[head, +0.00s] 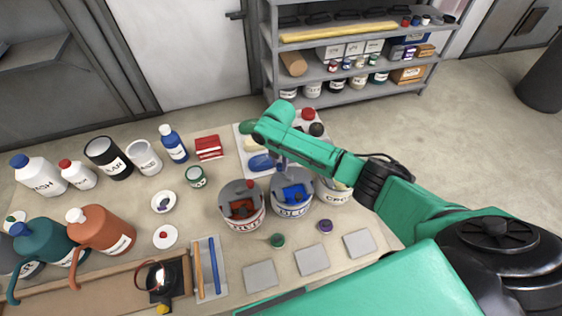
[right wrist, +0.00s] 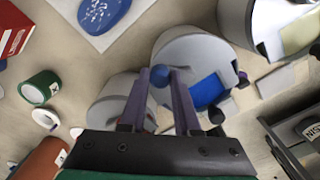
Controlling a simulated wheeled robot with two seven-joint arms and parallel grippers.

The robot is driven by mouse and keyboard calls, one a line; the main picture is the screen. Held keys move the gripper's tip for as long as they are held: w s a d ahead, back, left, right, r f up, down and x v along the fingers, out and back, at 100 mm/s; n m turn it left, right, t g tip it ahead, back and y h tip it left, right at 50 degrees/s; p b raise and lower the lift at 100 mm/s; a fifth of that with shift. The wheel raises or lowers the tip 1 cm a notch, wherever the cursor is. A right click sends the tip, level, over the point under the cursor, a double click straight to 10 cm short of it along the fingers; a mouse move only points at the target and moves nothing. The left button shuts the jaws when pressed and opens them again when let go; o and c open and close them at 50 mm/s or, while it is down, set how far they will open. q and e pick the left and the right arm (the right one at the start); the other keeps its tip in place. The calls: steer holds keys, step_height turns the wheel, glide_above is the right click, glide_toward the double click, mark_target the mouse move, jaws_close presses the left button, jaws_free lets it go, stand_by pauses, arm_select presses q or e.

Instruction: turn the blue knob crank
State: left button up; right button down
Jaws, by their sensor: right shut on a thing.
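The blue knob (right wrist: 159,76) of the crank sits between the two fingertips of my right gripper (right wrist: 160,82), which is shut on it. In the head view my right gripper (head: 281,166) comes down over the rim of the blue-filled can (head: 292,208), and the knob is hidden there. The can stands upright on the table with a grey lid part and blue inside its opening; it also shows in the right wrist view (right wrist: 190,50). My left gripper is not in view.
A red-filled can (head: 242,217) stands close on the left, and another can (head: 334,192) on the right, partly under my arm. Bottles and jars fill the table's left. Small grey tiles (head: 312,260) lie in front. A shelf (head: 350,95) stands behind.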

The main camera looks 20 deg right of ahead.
mark_target(280, 165)
steer(key=shift+r, duration=0.1)
stand_by(0.3)
steer(key=c, duration=0.6)
jaws_free()
steer(key=shift+a, duration=0.1)
step_height(280, 165, up, 14)
steer(key=b, duration=0.3)
steer(key=shift+r, duration=0.25)
steer(key=shift+s, duration=0.1)
